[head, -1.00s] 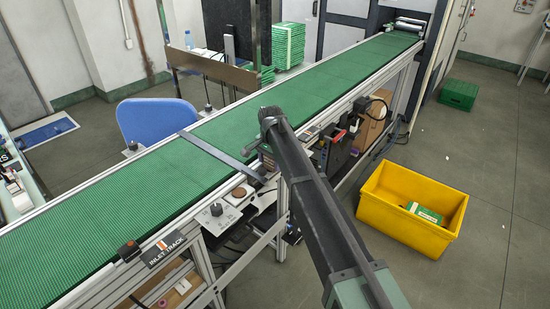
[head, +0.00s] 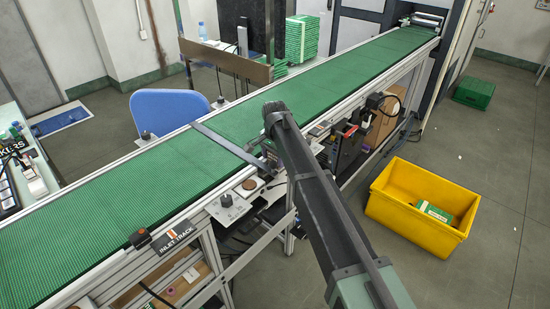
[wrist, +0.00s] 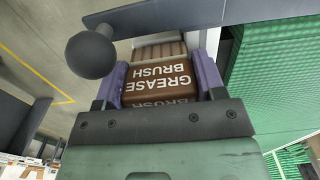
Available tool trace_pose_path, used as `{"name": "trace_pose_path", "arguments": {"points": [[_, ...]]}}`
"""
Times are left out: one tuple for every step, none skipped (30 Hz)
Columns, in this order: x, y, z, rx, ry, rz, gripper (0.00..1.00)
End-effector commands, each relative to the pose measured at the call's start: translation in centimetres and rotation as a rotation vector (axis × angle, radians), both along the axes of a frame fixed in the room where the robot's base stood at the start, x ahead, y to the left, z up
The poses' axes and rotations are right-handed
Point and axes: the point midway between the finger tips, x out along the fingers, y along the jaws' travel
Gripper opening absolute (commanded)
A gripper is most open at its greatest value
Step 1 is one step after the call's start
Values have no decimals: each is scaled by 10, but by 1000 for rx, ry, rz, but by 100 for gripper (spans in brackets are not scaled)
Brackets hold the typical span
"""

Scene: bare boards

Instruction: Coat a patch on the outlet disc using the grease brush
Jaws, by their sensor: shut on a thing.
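My gripper (wrist: 163,78) shows in the wrist view with purple fingers on both sides of a brown block lettered GREASE BRUSH. It is shut on this grease brush (wrist: 158,78), whose ribbed brown part and pale end lie beyond the lettering. In the head view my arm hides most of the gripper, beside the conveyor's near rail. A small round brown disc (head: 249,184) sits on that rail, left of my arm. No label on it can be read, so I cannot tell whether it is the outlet disc.
A green conveyor belt (head: 120,200) runs diagonally, crossed by a dark bar (head: 232,146). In the wrist view a dark bar with a ball knob (wrist: 90,54) is close to the brush. A control plate (head: 228,207), INLET TRACK sign (head: 172,240) and yellow bin (head: 415,218) stand nearby.

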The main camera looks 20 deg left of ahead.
Motion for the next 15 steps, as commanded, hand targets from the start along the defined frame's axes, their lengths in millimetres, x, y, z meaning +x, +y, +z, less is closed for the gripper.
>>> {"name": "trace_pose_path", "arguments": {"points": [[7,1,1,4,-4,-1,38],[11,0,1,4,-4,-2,38],[15,-2,1,5,-4,-2,38],[19,-3,2,5,-4,-2,38],[22,-5,2,5,-4,-2,38],[26,-6,2,5,-4,-2,38],[28,-7,2,5,-4,-1,38],[29,-8,2,4,-5,-1,38],[30,-8,2,4,-5,-1,38],[30,-8,2,5,-6,0,38],[30,-9,2,5,-6,0,38],[30,-8,2,5,-6,0,38],[30,-9,2,5,-6,0,38],[32,-9,2,5,-6,-1,38],[34,-10,2,5,-6,-1,38]]}}
